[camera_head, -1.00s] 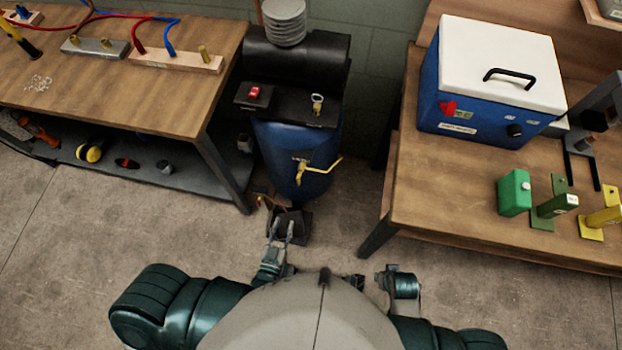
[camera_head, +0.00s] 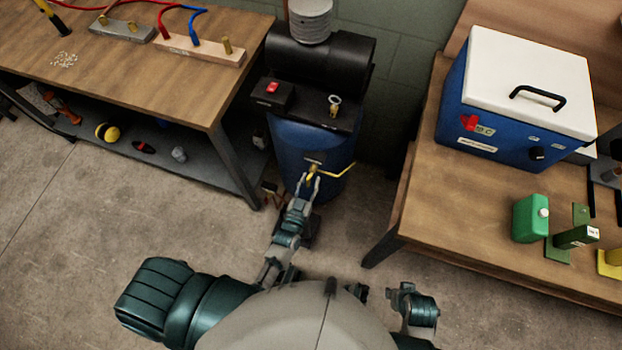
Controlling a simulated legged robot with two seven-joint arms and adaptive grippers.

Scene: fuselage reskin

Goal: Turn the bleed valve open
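The bleed valve is a brass fitting with a yellow lever (camera_head: 341,171) on the front of a blue tank (camera_head: 288,148). The lever's long arm reaches out to the right, and a short yellow part shows below the fitting. My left gripper (camera_head: 313,184) is at the valve, just below the brass fitting. Its two fingers are apart, with the short yellow part between or just behind their tips. I cannot tell whether they touch it. Of my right arm only some links show beside my body at the bottom; its fingers are not visible.
A black compressor with a red switch (camera_head: 272,87) and a ring-topped fitting (camera_head: 335,103) sits above the tank. A wooden bench (camera_head: 150,85) stands left, another table (camera_head: 430,205) right, with a blue cooler (camera_head: 500,120).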

